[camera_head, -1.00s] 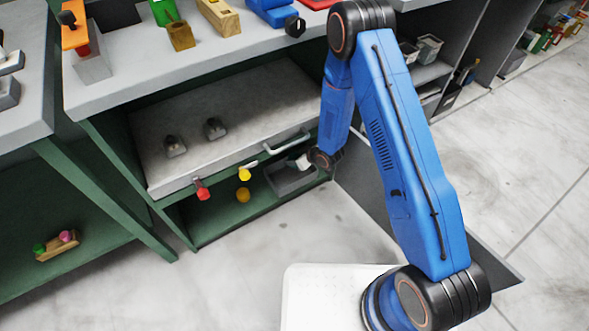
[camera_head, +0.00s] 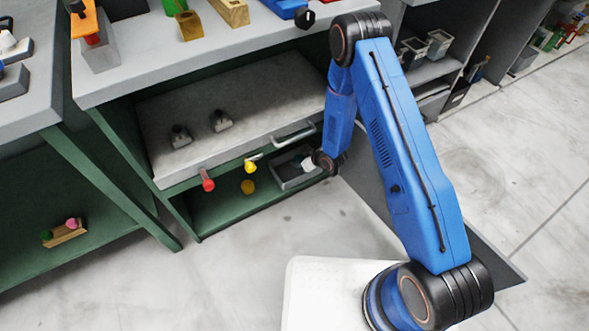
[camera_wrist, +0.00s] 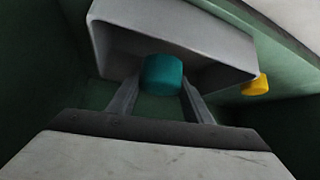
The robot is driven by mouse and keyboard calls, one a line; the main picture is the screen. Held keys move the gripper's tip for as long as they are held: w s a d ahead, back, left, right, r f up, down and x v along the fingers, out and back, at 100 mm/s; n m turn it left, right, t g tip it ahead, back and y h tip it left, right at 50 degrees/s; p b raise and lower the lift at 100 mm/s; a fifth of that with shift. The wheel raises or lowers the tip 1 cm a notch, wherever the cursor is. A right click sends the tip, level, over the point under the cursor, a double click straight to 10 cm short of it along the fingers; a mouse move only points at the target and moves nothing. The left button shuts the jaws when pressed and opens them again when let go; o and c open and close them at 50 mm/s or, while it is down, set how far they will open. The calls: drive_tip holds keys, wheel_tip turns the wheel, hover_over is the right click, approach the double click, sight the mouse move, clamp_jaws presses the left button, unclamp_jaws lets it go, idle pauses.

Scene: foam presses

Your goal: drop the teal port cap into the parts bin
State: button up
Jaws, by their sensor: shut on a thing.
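My gripper (camera_wrist: 161,82) is shut on the teal port cap (camera_wrist: 163,74), a short teal cylinder between its two fingers in the wrist view. The grey parts bin (camera_wrist: 205,32) is an open box beyond the cap, which overlaps the bin's near edge in that view. I cannot tell whether the cap is over the opening. In the head view the parts bin (camera_head: 299,182) sits low in the green bench, under the grey drawer-like shelf. My gripper (camera_head: 307,164) is at the bin's right end there, and the cap is hidden.
A yellow round piece (camera_head: 248,187) lies left of the bin. A red knob (camera_head: 208,183) and a yellow knob (camera_head: 251,167) stick out from the grey slab's front (camera_head: 230,115). A metal handle (camera_head: 295,136) is just above the bin. Open floor lies in front.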

drive_tip(key=o, duration=1.1)
drive_tip(key=v, duration=1.7)
drive_tip(key=shift+r, duration=0.2)
drive_tip(key=shift+d, duration=0.1)
drive_tip(key=shift+s, duration=0.15)
